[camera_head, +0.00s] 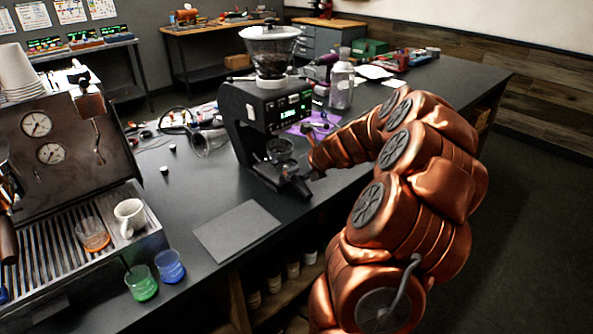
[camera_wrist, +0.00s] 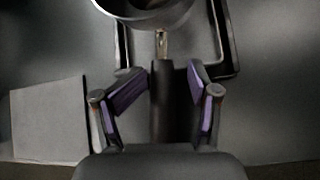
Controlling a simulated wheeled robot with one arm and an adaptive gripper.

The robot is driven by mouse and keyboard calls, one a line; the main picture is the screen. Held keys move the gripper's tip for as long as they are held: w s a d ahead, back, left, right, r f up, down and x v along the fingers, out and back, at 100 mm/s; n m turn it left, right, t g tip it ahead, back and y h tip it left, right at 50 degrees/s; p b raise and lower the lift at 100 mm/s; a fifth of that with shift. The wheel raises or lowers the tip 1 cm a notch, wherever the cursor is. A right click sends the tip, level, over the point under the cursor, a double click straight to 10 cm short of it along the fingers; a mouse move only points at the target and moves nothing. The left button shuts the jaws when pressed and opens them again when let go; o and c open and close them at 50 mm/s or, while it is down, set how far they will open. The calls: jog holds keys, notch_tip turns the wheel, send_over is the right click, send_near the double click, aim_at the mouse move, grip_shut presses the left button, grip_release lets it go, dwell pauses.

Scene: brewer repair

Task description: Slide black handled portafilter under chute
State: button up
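The black coffee grinder (camera_head: 238,110) stands on the counter with a clear hopper of beans on top. The portafilter's round metal basket (camera_head: 281,151) is at the grinder's front, below its head. The basket also shows at the top edge of the wrist view (camera_wrist: 150,12). The black handle (camera_wrist: 170,105) points back between my fingers. My gripper (camera_head: 297,186) is low in front of the grinder. In the wrist view, my gripper's (camera_wrist: 170,70) purple-padded fingertips close in on both sides of the handle. The chute outlet is too small to make out, so exact alignment is unclear.
A flat grey mat (camera_head: 237,230) lies left of my gripper. The espresso machine (camera_head: 70,150) stands at the left, with a green cup (camera_head: 141,284) and a blue cup (camera_head: 170,267) beside it. A clear bottle (camera_head: 341,85) stands behind the grinder. The counter's front edge is close.

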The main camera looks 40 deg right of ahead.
jog(key=shift+r, duration=0.15)
jog(key=shift+s+d+r, duration=0.1)
jog(key=shift+s+r, duration=0.05)
jog(key=shift+s, duration=0.1)
jog(key=v, duration=1.1)
jog(key=shift+s+r, duration=0.1)
jog(key=shift+s, duration=0.05)
jog(key=s+a+f+n+g+y, duration=0.1)
jog(key=s+a+n+g+y, duration=0.15)
jog(key=a+n, duration=1)
jog(key=s+a+f+n+g+y, duration=0.1)
jog(key=a+n+g, duration=0.45)
jog(key=a, duration=1.15)
jog(key=s+a+f+n+g+h, duration=0.1)
jog(key=s+a+n+h, duration=0.1)
jog(key=s+n, duration=0.8)
jog(key=s+a+f+n+g+h, duration=0.2)
jog(key=s+a+n, duration=0.2)
jog(key=s+n, duration=0.6)
jog(key=shift+s+a+f, duration=0.35)
jog(key=shift+s+a, duration=0.05)
